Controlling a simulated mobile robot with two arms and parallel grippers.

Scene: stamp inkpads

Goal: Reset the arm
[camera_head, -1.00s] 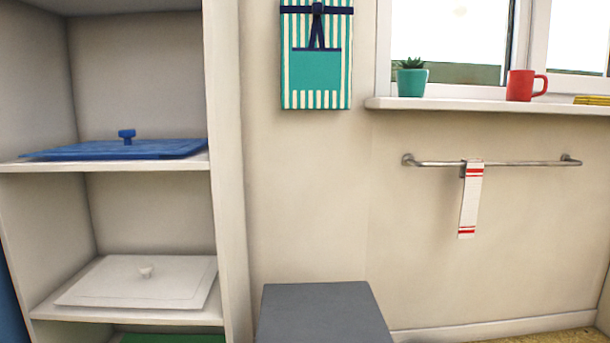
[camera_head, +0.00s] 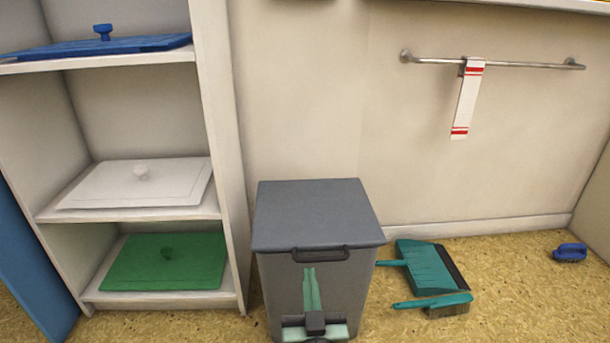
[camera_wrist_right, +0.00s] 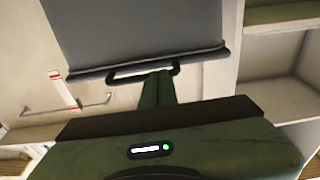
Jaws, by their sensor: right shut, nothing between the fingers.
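My right gripper (camera_head: 309,269) shows low in the middle of the head view, in front of the grey pedal bin (camera_head: 270,290). Its two green fingers are together and point up toward the bin's dark handle (camera_head: 320,254), with nothing between them. In the right wrist view the gripper (camera_wrist_right: 158,74) overlaps the bin's handle (camera_wrist_right: 118,75); I cannot tell whether it touches. My left gripper is not in view.
A white shelf unit (camera_head: 215,140) on the left holds blue (camera_head: 100,47), white (camera_head: 140,186) and green (camera_head: 165,262) lidded flat pieces. A teal dustpan (camera_head: 425,268), hand brush (camera_head: 440,303) and blue scrub brush (camera_head: 570,252) lie on the floor. A striped towel (camera_head: 466,100) hangs on a rail.

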